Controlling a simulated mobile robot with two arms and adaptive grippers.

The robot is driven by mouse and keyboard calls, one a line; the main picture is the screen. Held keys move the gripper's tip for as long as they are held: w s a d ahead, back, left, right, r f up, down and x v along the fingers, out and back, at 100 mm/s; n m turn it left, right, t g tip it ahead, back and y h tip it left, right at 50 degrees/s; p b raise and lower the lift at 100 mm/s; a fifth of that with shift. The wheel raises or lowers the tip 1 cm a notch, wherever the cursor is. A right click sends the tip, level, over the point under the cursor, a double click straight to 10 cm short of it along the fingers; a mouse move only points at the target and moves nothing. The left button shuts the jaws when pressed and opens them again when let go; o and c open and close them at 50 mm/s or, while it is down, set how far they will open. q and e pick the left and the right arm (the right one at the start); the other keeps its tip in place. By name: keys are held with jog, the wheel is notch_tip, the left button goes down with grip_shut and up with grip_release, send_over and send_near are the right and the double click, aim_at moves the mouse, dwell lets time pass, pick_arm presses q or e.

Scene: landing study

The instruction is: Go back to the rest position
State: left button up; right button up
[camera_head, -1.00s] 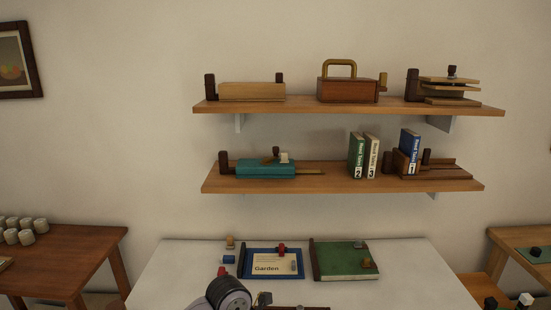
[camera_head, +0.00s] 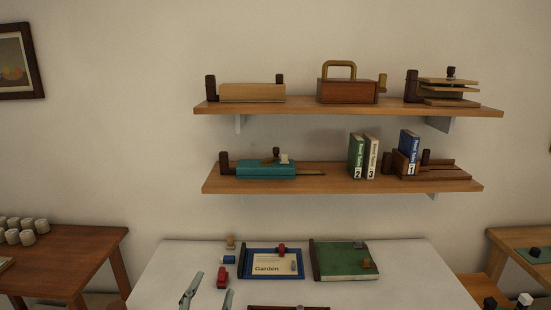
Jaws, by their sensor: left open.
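My left gripper (camera_head: 213,284) shows at the bottom edge, with its two pale grey fingers apart and nothing between them. It is over the near left part of the white table (camera_head: 165,280). A red piece (camera_head: 222,277) shows close to the fingers; I cannot tell if they touch. The blue-framed Garden board (camera_head: 262,276) and the green book-like board (camera_head: 345,263) lie on the table to the right of the gripper, apart from it. My right gripper is out of view.
Two wall shelves hold wooden devices, a teal device (camera_head: 265,170) and several books (camera_head: 357,156). A small blue block (camera_head: 228,260) and a wooden peg (camera_head: 230,242) are on the table. A brown side table (camera_head: 75,260) with cups stands left. The table's right side is clear.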

pick_arm(q)
jog(key=s+a+f+n+g+y, duration=0.2)
jog(key=s+a+f+n+g, duration=0.15)
jog(key=f, duration=0.45)
jog(key=s+a+f+n+g+y, duration=0.2)
jog(key=s+a+f+g, duration=0.3)
jog(key=f, duration=0.2)
jog(key=s+f+g+h, duration=0.1)
jog(key=s+f+g, duration=0.3)
jog(key=s, duration=0.5)
jog(key=s+f+g+h, duration=0.1)
jog(key=s+f+g, duration=0.35)
jog(key=s, duration=0.45)
jog(key=s+f+x, duration=0.1)
jog(key=s+x, duration=0.2)
jog(key=x, duration=0.9)
jog(key=s+a+x, duration=0.1)
jog(key=s+x, duration=0.1)
jog(key=x, duration=1)
jog(key=s+a+f+g, duration=0.1)
jog(key=s+a+f, duration=0.1)
jog(key=s+f, duration=1.6)
jog(key=shift+m+g, duration=0.3)
jog(key=shift+m, duration=0.05)
jog(key=shift+f, duration=0.1)
